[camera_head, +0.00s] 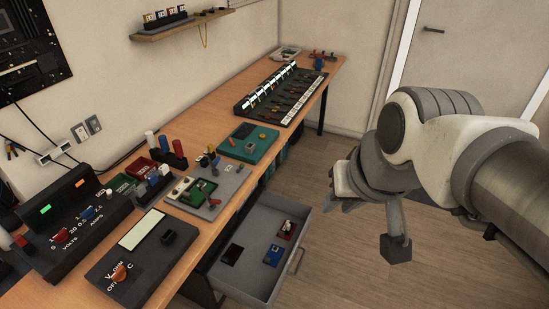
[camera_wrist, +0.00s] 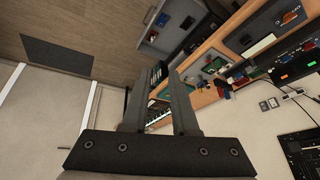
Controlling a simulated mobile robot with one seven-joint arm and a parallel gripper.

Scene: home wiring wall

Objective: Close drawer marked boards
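A grey drawer (camera_head: 240,285) is pulled out from under the workbench in the head view. Several small boards lie in it, among them a black one, a blue one and a red one. Its bar handle (camera_head: 297,261) is on its front, facing right. No "boards" marking can be read. The drawer also shows at the top of the wrist view (camera_wrist: 148,44). My gripper (camera_head: 338,195) is in the air above and to the right of the drawer, apart from it. In the wrist view its two fingers (camera_wrist: 162,75) stand apart with nothing between them.
The wooden workbench (camera_head: 222,95) holds meters, small circuit boards and a long black rack (camera_head: 285,92). A wall shelf (camera_head: 180,25) is above it. The wooden floor (camera_head: 345,250) right of the drawer is clear. A door (camera_head: 440,60) is at the back right.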

